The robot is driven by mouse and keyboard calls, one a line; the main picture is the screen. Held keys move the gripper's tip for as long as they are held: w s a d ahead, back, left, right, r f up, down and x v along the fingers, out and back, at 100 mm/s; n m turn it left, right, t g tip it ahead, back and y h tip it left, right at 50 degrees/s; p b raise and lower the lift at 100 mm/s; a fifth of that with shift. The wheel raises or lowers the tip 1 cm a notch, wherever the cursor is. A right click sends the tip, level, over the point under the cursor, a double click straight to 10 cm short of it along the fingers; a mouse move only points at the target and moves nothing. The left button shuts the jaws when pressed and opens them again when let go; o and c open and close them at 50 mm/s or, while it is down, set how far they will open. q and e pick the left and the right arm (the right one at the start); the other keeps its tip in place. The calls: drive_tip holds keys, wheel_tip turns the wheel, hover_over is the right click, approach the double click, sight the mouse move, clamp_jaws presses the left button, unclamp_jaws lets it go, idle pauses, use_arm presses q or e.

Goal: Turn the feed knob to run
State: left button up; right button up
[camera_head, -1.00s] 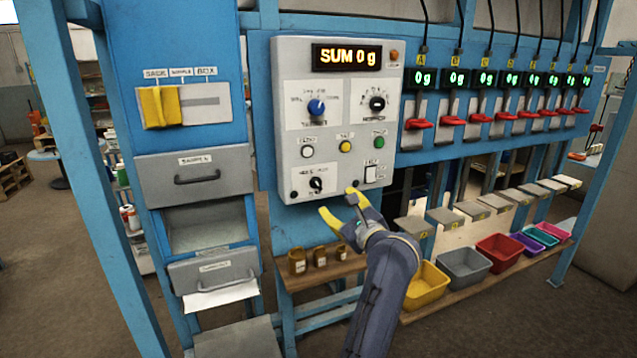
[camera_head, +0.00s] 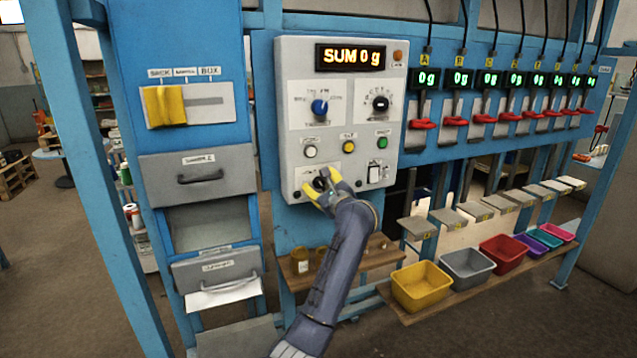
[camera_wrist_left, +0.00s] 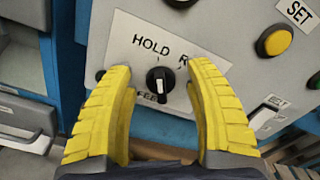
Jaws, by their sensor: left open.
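The feed knob (camera_wrist_left: 160,82) is small, black and round with a white mark. It sits on a white plate lettered HOLD, a partly hidden word starting with R, and FEED. In the head view the knob (camera_head: 320,184) is at the lower left of the grey control panel (camera_head: 291,110). My left gripper (camera_head: 322,181) has yellow fingers, spread either side of the knob. In the left wrist view the open left gripper (camera_wrist_left: 160,72) frames the knob, with visible gaps on both sides. Contact with the panel cannot be told. My right gripper is not in view.
A blue-pointer dial (camera_head: 320,107), a black dial (camera_head: 380,103), several buttons and a rocker switch (camera_head: 375,173) share the panel. The yellow SET button (camera_wrist_left: 275,41) is up and right of the knob. A shelf with brown jars (camera_head: 300,260) stands below.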

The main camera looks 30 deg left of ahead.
use_arm(q)
drive_tip(key=shift+w+a, duration=0.35)
drive_tip(key=shift+a, duration=0.15)
drive_tip(key=shift+c, duration=0.2)
drive_tip(key=c, duration=1.1)
